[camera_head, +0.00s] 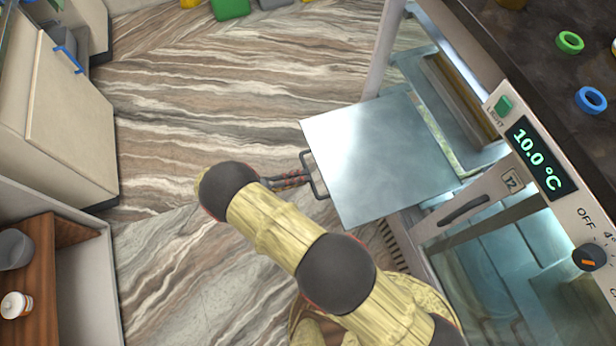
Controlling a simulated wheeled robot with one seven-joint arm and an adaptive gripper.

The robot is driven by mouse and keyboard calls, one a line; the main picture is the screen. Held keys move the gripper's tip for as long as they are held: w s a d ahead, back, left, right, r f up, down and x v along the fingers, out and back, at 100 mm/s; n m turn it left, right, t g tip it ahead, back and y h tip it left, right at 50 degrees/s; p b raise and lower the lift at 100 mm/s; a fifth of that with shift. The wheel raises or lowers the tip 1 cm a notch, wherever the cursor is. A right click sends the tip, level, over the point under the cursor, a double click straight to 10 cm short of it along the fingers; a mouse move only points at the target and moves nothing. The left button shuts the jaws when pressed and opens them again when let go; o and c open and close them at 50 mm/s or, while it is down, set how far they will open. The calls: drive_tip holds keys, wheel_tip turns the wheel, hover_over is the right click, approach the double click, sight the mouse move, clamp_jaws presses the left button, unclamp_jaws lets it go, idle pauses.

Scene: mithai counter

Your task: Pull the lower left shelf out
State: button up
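A flat metal shelf (380,160) sticks out of the cooled counter toward the left of the picture. A dark bar handle (318,190) is on its outer edge. My arm reaches up from the bottom, and my gripper (298,181) is at this handle. The gripper is small and partly hidden behind my wrist. I cannot tell whether its fingers are shut on the handle or only beside it. Other glassy shelves (450,95) show inside the counter behind the pulled-out one.
The counter's front has a 10.0 °C display (537,155), a dial (589,257) and a panel with a dark handle (464,210). Green (570,42) and blue (590,100) rings lie on the dark top. Cabinets (70,120) stand at the left. The marbled floor between is clear.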

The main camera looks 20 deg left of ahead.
drive_tip(key=v, duration=0.8)
idle(0.4)
